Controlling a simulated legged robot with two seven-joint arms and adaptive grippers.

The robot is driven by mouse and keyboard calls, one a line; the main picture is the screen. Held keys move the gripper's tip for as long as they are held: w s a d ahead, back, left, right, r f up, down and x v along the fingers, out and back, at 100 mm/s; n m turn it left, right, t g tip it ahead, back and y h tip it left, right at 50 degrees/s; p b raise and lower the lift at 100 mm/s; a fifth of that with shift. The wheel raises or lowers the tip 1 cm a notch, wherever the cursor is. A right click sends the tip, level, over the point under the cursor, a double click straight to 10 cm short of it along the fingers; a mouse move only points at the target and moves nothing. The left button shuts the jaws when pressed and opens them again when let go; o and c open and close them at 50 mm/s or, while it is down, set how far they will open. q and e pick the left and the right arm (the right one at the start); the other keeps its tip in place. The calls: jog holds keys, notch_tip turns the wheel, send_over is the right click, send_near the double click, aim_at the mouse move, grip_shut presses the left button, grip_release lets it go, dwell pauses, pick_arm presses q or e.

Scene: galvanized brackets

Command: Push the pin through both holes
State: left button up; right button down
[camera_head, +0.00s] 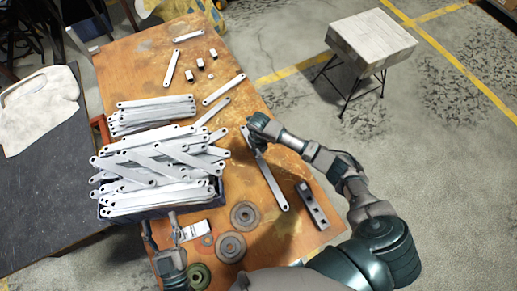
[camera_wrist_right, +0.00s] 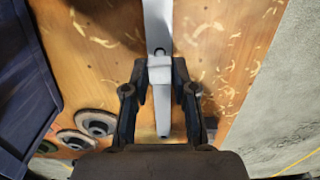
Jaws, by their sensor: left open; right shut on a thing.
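A long galvanized bracket (camera_head: 272,184) lies on the wooden table, and the right wrist view shows it running lengthwise below the fingers (camera_wrist_right: 163,112). My right gripper (camera_head: 258,128) is above its far part. In the right wrist view, that gripper (camera_wrist_right: 158,72) is shut on a small light grey piece (camera_wrist_right: 160,69) over the bracket; I cannot tell for sure whether it is the pin. A dark hole shows just beyond it. Whether the piece enters a hole is hidden. My left gripper (camera_head: 162,232) is open and empty, near the front left of the table.
A blue crate (camera_head: 104,211) piled with brackets stands at the left. Round discs (camera_head: 231,247) lie in front, and a grey block with holes (camera_head: 312,206) lies at right. Loose brackets (camera_head: 223,89) and small blocks lie toward the back. A stool (camera_head: 370,42) stands beyond the table.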

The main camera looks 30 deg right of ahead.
pick_arm(q)
jog(key=shift+f+b, duration=0.65)
jog(key=shift+f, duration=0.4)
pick_arm(e)
jog(key=shift+f, duration=1.45)
jog(key=c, duration=0.8)
grip_release()
jog(key=shift+c, duration=0.2)
notch_tip(320, 180, up, 12)
jog(key=shift+f, duration=0.1)
